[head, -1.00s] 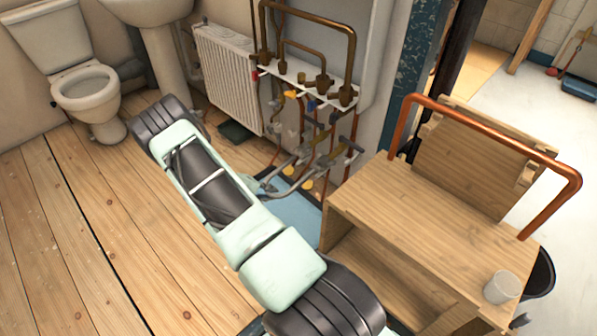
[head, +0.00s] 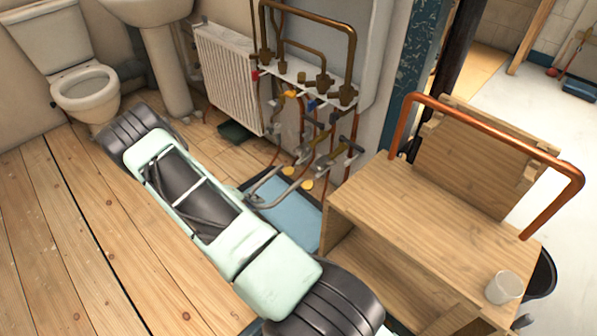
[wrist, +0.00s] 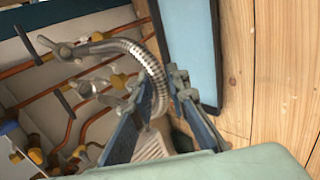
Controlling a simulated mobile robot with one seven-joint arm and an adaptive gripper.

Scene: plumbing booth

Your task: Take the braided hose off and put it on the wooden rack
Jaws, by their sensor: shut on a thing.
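In the wrist view the silvery braided hose (wrist: 150,62) arches from beside a valve at the upper left and bends down between my fingers. My gripper (wrist: 161,98) is shut on it near its lower bend. I cannot tell whether the hose's far end still joins the valve fitting (wrist: 66,50). A notched wooden piece, seemingly the wooden rack (head: 470,165), stands at the back of the wooden bench (head: 420,215).
Copper pipes and valves (head: 320,135) crowd the wall below the boiler. A copper pipe (head: 480,130) arches over the bench. A white cup (head: 503,287) stands at the bench's front right corner. A blue mat (head: 292,222) lies below the valves. The bench top's middle is clear.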

